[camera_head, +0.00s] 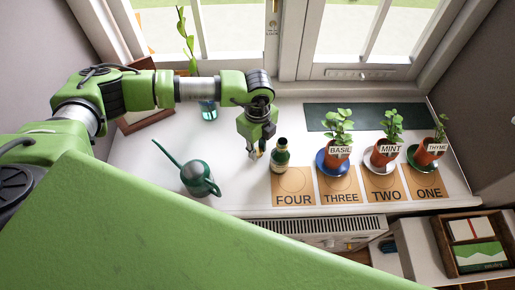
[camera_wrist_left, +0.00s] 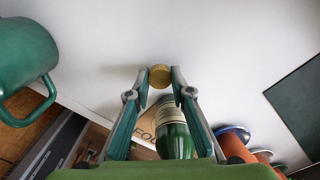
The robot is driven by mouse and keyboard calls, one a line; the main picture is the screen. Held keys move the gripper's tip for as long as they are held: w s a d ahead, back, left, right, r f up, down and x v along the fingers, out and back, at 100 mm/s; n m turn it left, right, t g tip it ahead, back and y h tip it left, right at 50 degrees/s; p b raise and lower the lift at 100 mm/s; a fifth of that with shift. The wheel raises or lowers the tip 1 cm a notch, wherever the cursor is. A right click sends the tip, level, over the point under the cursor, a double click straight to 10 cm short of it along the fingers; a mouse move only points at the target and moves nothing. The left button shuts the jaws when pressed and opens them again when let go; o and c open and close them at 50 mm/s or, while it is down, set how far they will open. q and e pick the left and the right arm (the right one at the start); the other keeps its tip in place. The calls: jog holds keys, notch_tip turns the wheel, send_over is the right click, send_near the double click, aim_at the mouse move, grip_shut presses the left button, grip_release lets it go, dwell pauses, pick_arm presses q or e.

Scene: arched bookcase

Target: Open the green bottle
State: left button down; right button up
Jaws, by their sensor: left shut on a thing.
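My left gripper (camera_head: 254,153) is just left of the bottle, pointing down over the white sill. In the left wrist view its fingertips (camera_wrist_left: 160,76) are shut on a small round gold-brown cap (camera_wrist_left: 160,75), which looks apart from the bottle. My right gripper is not in view.
A green watering can (camera_head: 199,178) stands left of the bottle. Potted basil (camera_head: 339,155), mint (camera_head: 384,152) and thyme (camera_head: 430,152) stand to the right, behind the numbered cards (camera_head: 341,197). A dark green mat (camera_head: 365,117) lies behind them. A glass with a plant (camera_head: 208,110) is at the back.

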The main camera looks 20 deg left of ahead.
pick_arm(q)
jog(key=shift+f, duration=0.7)
jog(key=shift+f, duration=0.25)
jog(key=c, duration=1.8)
grip_release()
jog(key=shift+r, duration=0.1)
